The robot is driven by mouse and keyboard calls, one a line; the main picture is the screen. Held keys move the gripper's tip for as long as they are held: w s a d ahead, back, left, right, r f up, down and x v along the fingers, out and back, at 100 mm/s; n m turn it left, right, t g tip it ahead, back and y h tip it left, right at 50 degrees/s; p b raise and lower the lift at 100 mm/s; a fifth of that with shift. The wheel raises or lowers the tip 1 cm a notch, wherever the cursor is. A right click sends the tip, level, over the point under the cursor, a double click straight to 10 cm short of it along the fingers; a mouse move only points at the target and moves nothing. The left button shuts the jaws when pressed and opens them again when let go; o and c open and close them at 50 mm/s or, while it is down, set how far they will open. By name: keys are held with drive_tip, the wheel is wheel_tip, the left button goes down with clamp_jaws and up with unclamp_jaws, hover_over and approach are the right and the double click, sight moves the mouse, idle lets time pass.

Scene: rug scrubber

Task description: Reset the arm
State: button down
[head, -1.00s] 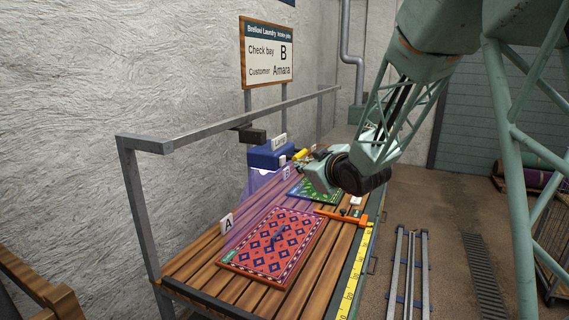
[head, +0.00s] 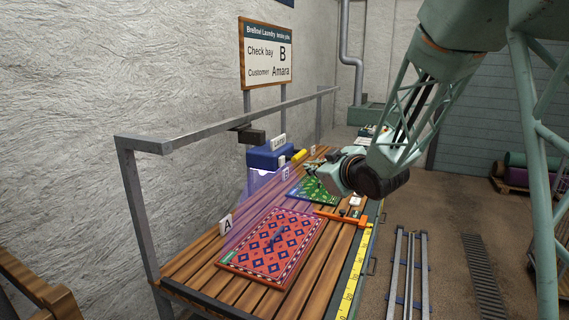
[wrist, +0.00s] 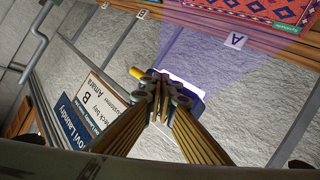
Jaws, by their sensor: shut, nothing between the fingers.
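My gripper (wrist: 159,88) is shut and empty in the wrist view, its striped fingers together at the tips. Behind the tips in that view are a blue box with a pale glowing panel and an upside-down wall sign. In the head view my arm reaches in from the upper right, with its wrist above the right edge of the slatted table (head: 195,262). The fingers are small and hard to make out there.
A red patterned rug (head: 272,247) lies at marker A (head: 226,224); a green rug (head: 312,190) lies farther back. An orange tool (head: 343,218) lies across the table's right edge. The blue box (head: 268,157) stands behind. A metal rail (head: 235,118) runs along the left.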

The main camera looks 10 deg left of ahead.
drive_tip(key=shift+s+d, duration=0.1)
drive_tip(key=shift+d, duration=0.05)
drive_tip(key=s+d+r+m+g+h, duration=0.2)
drive_tip(key=s+d+r+m+h, duration=0.1)
drive_tip(key=s+d, duration=0.8)
drive_tip(key=s+d+r+m+g+h, duration=0.1)
drive_tip(key=s+d+r+m+h, duration=0.25)
drive_tip(key=s+d, duration=0.75)
drive_tip(key=s+f+m+g, duration=0.2)
drive_tip(key=s+g, duration=0.1)
drive_tip(key=s, duration=1.7)
drive_tip(key=s+f+m+g, duration=0.2)
drive_tip(key=s+f, duration=0.1)
drive_tip(key=s, duration=1.7)
drive_tip(key=shift+d+m+g, duration=0.35)
drive_tip(key=shift+d+g, duration=0.05)
drive_tip(key=shift+h, duration=0.25)
